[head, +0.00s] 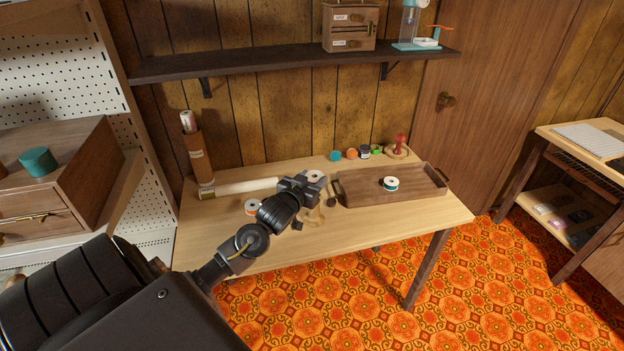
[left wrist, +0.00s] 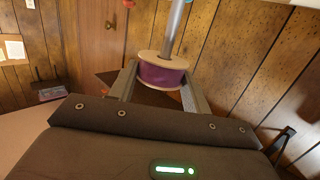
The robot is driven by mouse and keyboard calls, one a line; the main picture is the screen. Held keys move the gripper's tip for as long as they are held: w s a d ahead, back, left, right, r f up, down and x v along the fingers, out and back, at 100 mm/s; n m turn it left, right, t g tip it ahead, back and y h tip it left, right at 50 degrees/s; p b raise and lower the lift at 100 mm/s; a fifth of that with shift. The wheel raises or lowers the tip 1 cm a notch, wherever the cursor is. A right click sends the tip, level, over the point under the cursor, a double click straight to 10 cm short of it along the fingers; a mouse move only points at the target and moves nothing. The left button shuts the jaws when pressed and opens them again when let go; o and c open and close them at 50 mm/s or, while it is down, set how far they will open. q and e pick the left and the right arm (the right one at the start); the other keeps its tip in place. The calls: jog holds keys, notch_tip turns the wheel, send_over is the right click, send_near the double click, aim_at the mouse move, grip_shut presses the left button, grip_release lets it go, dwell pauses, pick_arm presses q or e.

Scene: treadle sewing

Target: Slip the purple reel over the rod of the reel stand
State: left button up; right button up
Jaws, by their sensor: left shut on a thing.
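The purple reel (left wrist: 162,72) has pale card-coloured flanges and sits between the two fingers of my left gripper (left wrist: 160,86), which is shut on it. In the head view my left gripper (head: 308,184) holds the reel (head: 314,175) above the table, with its pale top face showing. The grey rod (left wrist: 178,28) meets the middle of one flange in the left wrist view, which appears upside down. How far the rod is inside the reel is hidden. The stand's round wooden base (head: 315,220) shows under my gripper. My right gripper is not in view.
A wooden tray (head: 425,190) with a teal reel (head: 390,183) lies to the right. A red-handled stamp (head: 399,143) and several small round items stand at the back. The table's front right is clear.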

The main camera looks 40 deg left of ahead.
pick_arm(q)
jog(key=shift+f+b, duration=0.45)
jog(key=shift+f, duration=0.55)
jog(key=o, duration=1)
jog(key=shift+s, duration=0.15)
jog(key=b+v, duration=0.1)
jog(key=v, duration=0.9)
jog(key=shift+s+d+r, duration=0.15)
jog(key=shift+s, duration=0.1)
